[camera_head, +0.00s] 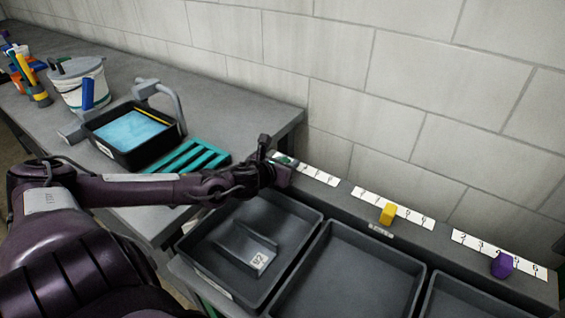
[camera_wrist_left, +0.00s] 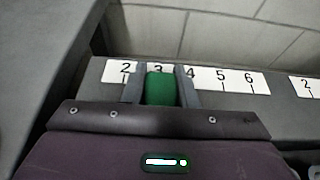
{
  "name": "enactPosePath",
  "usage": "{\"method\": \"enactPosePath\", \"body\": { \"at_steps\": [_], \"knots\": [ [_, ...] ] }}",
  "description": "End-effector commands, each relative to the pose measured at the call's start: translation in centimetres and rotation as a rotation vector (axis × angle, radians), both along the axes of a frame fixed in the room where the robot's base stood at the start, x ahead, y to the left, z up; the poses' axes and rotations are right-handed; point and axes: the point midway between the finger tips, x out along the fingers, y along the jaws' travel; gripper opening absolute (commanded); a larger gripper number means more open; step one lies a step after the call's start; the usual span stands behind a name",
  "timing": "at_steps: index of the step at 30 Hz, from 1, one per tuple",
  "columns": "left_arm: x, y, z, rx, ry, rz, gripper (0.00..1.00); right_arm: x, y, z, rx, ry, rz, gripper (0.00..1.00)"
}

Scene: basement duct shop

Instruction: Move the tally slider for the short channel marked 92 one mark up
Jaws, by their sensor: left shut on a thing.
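My left gripper (camera_head: 270,166) is at the left scale on the grey ledge, its fingers closed around a green slider (camera_wrist_left: 160,88). In the left wrist view the slider sits between the two fingers at the mark 3, with 2 to its left and 4 to its right. The white scale strip (camera_wrist_left: 235,80) runs on to 5 and 6. In the head view only a bit of the green slider (camera_head: 285,160) shows past the gripper. A short grey channel (camera_head: 246,243) with a label that seems to read 92 lies in the left tray (camera_head: 301,258). My right gripper is not in view.
A yellow slider (camera_head: 388,214) and a purple slider (camera_head: 502,265) sit on the other scales. More dark trays (camera_head: 350,270) stand below the ledge. The bench holds a teal rack (camera_head: 190,158), a black tub (camera_head: 120,155) and a bucket (camera_head: 88,95). The wall stands close behind.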

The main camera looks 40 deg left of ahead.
Motion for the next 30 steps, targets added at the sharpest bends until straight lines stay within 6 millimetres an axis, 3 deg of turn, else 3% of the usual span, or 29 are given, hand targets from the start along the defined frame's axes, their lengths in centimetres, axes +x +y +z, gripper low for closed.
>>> {"method": "enactPosePath", "body": {
  "at_steps": [2, 3, 8, 19, 30],
  "knots": [
    [0.0, 0.0, 0.0, 0.0, 0.001, -0.001, 0.0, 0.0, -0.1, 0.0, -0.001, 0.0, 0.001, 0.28],
    [0.0, 0.0, 0.0, 0.0, 0.001, -0.001, 0.27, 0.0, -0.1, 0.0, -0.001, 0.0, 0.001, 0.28],
    [0.0, 0.0, 0.0, 0.0, 0.001, -0.001, 0.47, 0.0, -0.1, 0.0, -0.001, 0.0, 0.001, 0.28],
    [-0.4, 0.1, 0.2, 0.004, 0.003, -0.001, 0.47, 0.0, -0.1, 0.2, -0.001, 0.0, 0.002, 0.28],
    [-4.3, -0.4, 2.0, 0.008, 0.008, -0.005, 0.47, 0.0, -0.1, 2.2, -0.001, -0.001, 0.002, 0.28]
  ]
}}
